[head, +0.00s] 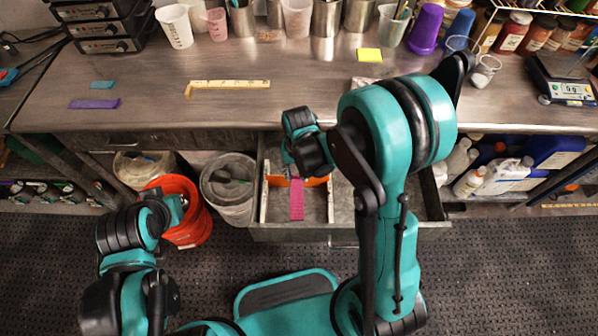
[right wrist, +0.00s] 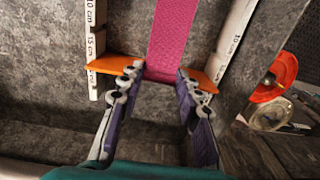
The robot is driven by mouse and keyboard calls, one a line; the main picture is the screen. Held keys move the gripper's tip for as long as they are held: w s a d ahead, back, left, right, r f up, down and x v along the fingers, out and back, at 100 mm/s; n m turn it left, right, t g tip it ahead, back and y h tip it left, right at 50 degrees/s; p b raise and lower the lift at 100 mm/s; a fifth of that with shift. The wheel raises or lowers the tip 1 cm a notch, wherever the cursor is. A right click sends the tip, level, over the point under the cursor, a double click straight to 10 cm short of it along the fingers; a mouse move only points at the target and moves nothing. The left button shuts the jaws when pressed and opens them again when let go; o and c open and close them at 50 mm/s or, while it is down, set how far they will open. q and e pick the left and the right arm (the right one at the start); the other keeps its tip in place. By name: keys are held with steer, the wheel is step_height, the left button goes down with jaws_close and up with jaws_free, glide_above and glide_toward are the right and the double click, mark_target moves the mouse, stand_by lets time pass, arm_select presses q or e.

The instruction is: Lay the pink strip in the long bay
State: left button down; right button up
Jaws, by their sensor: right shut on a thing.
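The pink strip (head: 297,203) is inside the open drawer (head: 370,234), between two pale marked dividers, and also shows in the right wrist view (right wrist: 169,35). My right gripper (head: 295,174) reaches down into the drawer and is shut on the strip's near end in the wrist view (right wrist: 163,75), with a fingertip at each side edge. An orange crosspiece (right wrist: 202,81) spans between the dividers beside the fingertips. Whether the strip touches the drawer floor is unclear. My left gripper (head: 178,202) is by the orange bucket, its fingers too unclear to read.
The orange bucket (head: 186,236) and a grey bucket (head: 231,205) stand left of the drawer. On the bench lie a purple strip (head: 95,103), a teal strip (head: 102,84) and an L-shaped ruler (head: 232,84). Cups line the back, and a scale (head: 568,92) stands at right.

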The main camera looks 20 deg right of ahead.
steer(key=shift+f+b, duration=3.35)
steer(key=shift+f, duration=0.95)
steer(key=shift+f, duration=0.65)
steer(key=o, duration=0.9)
step_height(320, 180, up, 12)
steer(key=shift+d, duration=0.1)
